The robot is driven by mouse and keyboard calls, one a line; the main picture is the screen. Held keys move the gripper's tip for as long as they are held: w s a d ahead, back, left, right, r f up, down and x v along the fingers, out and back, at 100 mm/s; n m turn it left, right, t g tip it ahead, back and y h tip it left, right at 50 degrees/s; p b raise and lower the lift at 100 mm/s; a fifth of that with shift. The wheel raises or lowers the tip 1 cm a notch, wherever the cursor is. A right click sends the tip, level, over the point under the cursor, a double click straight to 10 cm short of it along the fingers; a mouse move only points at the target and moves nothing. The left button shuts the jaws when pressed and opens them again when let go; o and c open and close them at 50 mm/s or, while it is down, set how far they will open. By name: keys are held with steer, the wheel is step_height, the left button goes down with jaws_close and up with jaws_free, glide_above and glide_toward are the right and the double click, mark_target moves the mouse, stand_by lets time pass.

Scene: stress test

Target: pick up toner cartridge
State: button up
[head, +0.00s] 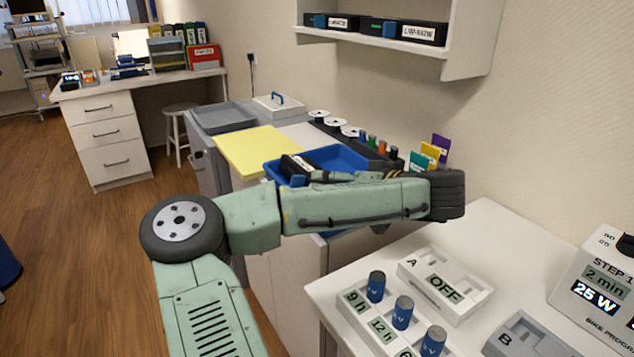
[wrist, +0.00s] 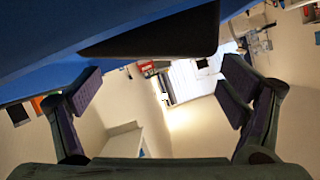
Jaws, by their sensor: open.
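A black block with a white label, which looks like the toner cartridge (head: 297,166), is at the left end of the blue tray (head: 349,152) in the head view. My arm hides the tray's front. My gripper (wrist: 165,98) is open in the wrist view, its purple-padded fingers apart with nothing between them. In that view a dark block (wrist: 165,38), likely the cartridge, lies beyond the fingertips against the blue surface (wrist: 40,50). In the head view a part of my gripper shows behind my arm, close to the block's right side. Whether they touch I cannot tell.
A yellow sheet (head: 258,150) lies left of the tray. Discs, small bottles and upright coloured cards (head: 430,152) stand behind it along the wall. A wall shelf (head: 392,42) holds black labelled boxes. The white table (head: 490,220) at front right carries a bottle holder and an OFF box.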

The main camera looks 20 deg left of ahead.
steer(key=x, duration=0.2)
steer(key=p+x, duration=0.1)
steer(key=x, duration=0.1)
steer(key=shift+w, duration=0.5)
steer(key=shift+w+a+f, duration=0.15)
steer(key=shift+a+f, duration=0.1)
steer(key=shift+a, duration=0.05)
steer(key=c, duration=1.8)
steer(key=shift+r, duration=0.15)
